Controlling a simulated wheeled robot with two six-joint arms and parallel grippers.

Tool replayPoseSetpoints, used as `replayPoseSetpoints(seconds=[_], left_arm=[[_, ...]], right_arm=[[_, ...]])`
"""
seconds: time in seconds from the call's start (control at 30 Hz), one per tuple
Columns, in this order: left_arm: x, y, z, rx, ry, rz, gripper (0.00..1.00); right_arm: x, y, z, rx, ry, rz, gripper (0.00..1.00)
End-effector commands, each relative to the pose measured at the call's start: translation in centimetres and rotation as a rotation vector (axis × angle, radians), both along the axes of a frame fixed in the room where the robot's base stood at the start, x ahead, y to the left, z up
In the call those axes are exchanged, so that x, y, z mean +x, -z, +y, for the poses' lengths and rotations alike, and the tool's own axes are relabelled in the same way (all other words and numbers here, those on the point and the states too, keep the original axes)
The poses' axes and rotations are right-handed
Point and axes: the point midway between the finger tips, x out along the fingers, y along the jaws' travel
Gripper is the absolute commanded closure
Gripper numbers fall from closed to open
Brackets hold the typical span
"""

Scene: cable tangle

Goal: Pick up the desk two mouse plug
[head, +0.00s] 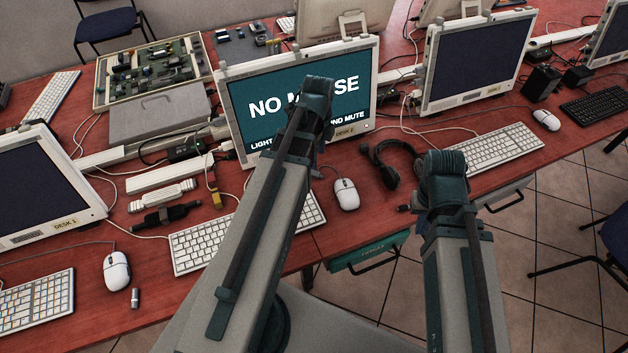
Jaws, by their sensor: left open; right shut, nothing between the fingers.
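The desk two monitor (240,95) shows a "NO MOUSE" message, partly covered by my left arm. A white mouse (345,194) lies in front of it, with a thin cable running back from it. I cannot make out the far end of that cable. A small dark piece (404,208) lies near the desk's front edge, beside my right arm; I cannot tell whether it is a plug. My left arm reaches up across the desk two keyboard and screen. My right arm rises at the desk's front edge. Neither gripper's fingers show; they are hidden behind the arms.
A black headset (393,165) lies right of the mouse. The desk two keyboard (200,244) is partly covered. Cables, a black adapter (186,148) and a white power strip (163,195) crowd the left. A teal drawer (365,253) sits below the red desk (338,231).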

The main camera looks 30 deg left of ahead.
Motion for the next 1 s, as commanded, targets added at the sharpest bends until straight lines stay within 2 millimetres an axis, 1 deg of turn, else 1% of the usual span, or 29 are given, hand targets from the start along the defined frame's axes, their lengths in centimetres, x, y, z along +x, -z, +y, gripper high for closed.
replayPoseSetpoints(seconds=[0.03,0.1,0.2,0.37,0.47,0.57,0.83,0.9,1.0], left_arm=[[0.0,1.5,0.0,0.0,0.0,0.0,0.39],[0.0,2.2,0.0,0.0,0.0,0.0,0.39],[0.0,2.5,0.0,0.0,0.0,0.0,0.39],[0.0,2.4,0.0,0.0,0.0,0.0,0.39],[0.0,2.8,0.0,0.0,0.0,0.0,0.39],[-0.1,3.6,-0.1,0.0,0.0,0.0,0.39],[-0.3,6.9,-0.2,0.0,0.0,0.0,0.39],[-0.3,7.5,-0.1,0.0,0.0,0.0,0.39],[-0.3,7.8,-0.1,0.0,0.0,0.0,0.39]], right_arm=[[0.0,1.5,0.0,0.0,0.0,0.0,1.0],[0.0,2.2,0.0,0.0,0.0,0.0,1.0],[0.0,2.6,0.0,0.0,0.0,0.0,1.0],[0.0,2.4,0.0,0.0,0.0,0.0,1.0],[0.0,2.8,0.0,0.0,0.0,0.0,1.0],[0.0,3.6,0.0,0.0,0.0,0.0,1.0],[0.0,7.0,0.0,0.0,-0.001,0.0,1.0],[0.0,7.5,0.0,0.0,-0.001,0.0,1.0],[0.0,7.8,0.0,0.0,-0.001,0.0,1.0]])
